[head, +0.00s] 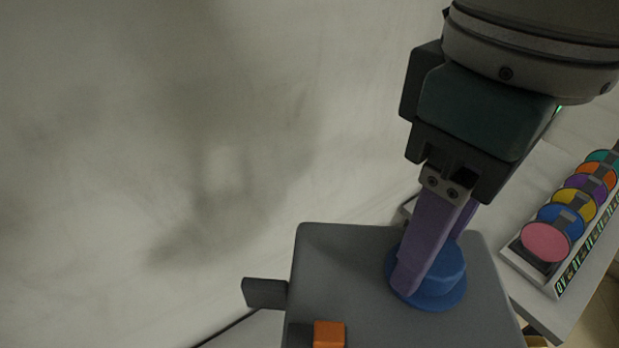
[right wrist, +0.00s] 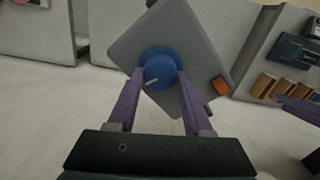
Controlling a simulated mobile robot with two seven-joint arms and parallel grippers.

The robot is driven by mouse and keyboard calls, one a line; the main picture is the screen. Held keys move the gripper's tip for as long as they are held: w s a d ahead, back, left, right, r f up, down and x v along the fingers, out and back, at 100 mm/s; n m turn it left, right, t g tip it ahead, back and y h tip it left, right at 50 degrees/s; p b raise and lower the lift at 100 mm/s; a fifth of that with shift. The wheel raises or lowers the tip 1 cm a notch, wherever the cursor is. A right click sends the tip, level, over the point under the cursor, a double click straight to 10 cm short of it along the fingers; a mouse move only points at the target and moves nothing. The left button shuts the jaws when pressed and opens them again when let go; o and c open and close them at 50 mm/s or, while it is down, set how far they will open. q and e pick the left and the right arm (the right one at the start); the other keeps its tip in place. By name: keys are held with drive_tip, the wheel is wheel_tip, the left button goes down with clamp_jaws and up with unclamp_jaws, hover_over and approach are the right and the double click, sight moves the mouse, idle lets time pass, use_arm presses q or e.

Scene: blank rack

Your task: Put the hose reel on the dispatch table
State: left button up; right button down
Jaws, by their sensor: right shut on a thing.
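A blue round stepped piece (head: 428,296), with a wide rim and a narrower raised part, is between the purple fingers of my right gripper (head: 432,250). It looks like a reel or knob; I cannot tell for certain that it is the hose reel. It is over the flat grey top (head: 345,265) of a box-like stand, and I cannot tell whether it touches. In the right wrist view the piece (right wrist: 160,68) shows a white mark, with a finger on each side. A purple part at the right edge there may be my left gripper (right wrist: 300,107); its jaws are unclear.
An orange block (head: 329,334) is on the grey top, and a dark tab (head: 265,293) sticks out at its left. At right, a light table (head: 560,320) bears a rack of several coloured discs (head: 545,243). Pale floor (head: 120,200) is clear at left.

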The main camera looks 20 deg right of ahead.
use_arm(q)
wheel_tip(320, 180, down, 34)
drive_tip(key=b, duration=3)
drive_tip(key=shift+s+r+b, duration=0.1)
drive_tip(key=shift+r+b, duration=0.1)
drive_tip(key=shift+b, duration=0.1)
use_arm(e)
drive_tip(key=a+f+n, duration=0.1)
drive_tip(key=f+n, duration=0.1)
drive_tip(key=f, duration=1.1)
drive_tip(key=w+a+f+n, duration=0.1)
drive_tip(key=f+n, duration=0.2)
drive_tip(key=f, duration=1.1)
drive_tip(key=w+a+f+n, duration=0.1)
drive_tip(key=f+n, duration=0.1)
drive_tip(key=f, duration=1.1)
drive_tip(key=shift+w+a+f+n, duration=0.2)
drive_tip(key=shift+a+f+n, duration=0.1)
drive_tip(key=shift+f, duration=0.1)
use_arm(q)
drive_tip(key=shift+a, duration=0.1)
use_arm(e)
unclamp_jaws()
drive_tip(key=shift+r, duration=0.1)
